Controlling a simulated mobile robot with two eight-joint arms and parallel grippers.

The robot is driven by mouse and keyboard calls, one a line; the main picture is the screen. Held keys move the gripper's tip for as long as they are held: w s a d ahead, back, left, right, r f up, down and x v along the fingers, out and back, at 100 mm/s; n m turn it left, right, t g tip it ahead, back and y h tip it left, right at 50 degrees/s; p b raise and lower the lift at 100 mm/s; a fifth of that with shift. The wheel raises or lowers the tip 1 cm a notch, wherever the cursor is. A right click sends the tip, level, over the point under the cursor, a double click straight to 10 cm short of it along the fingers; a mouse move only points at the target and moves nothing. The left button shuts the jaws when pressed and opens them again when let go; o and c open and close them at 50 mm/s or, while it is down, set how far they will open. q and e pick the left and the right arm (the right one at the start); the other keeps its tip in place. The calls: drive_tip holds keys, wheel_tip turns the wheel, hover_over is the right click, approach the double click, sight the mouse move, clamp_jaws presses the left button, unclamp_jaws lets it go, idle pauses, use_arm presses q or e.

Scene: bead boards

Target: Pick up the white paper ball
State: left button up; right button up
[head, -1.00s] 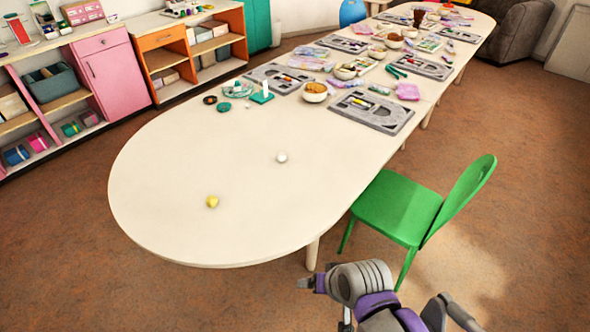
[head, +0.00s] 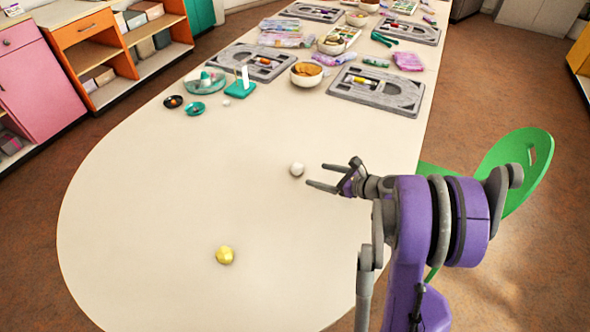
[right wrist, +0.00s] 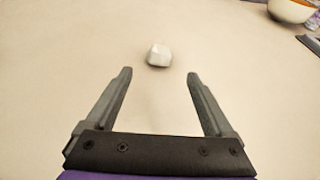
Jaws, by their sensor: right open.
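The white paper ball (head: 297,169) lies on the cream table (head: 150,200), right of the middle of its near end. It also shows in the right wrist view (right wrist: 159,55), just beyond the fingertips and between their lines. My right gripper (head: 314,175) is open and empty, close to the ball on its right side and not around it. In the right wrist view the two fingers (right wrist: 159,75) stand wide apart with bare table between them. My left gripper is not in view.
A yellow ball (head: 225,255) lies nearer the front. Grey bead boards (head: 377,91), a bowl (head: 307,74), a teal stand (head: 241,88) and small dishes (head: 194,109) stand farther back. A green chair (head: 517,165) is at the right edge. The table around both balls is clear.

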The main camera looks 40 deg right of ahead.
sight(302, 170)
drive_tip(key=x, duration=0.8)
drive_tip(key=shift+b, duration=0.3)
drive_tip(key=shift+s, duration=0.1)
clamp_jaws()
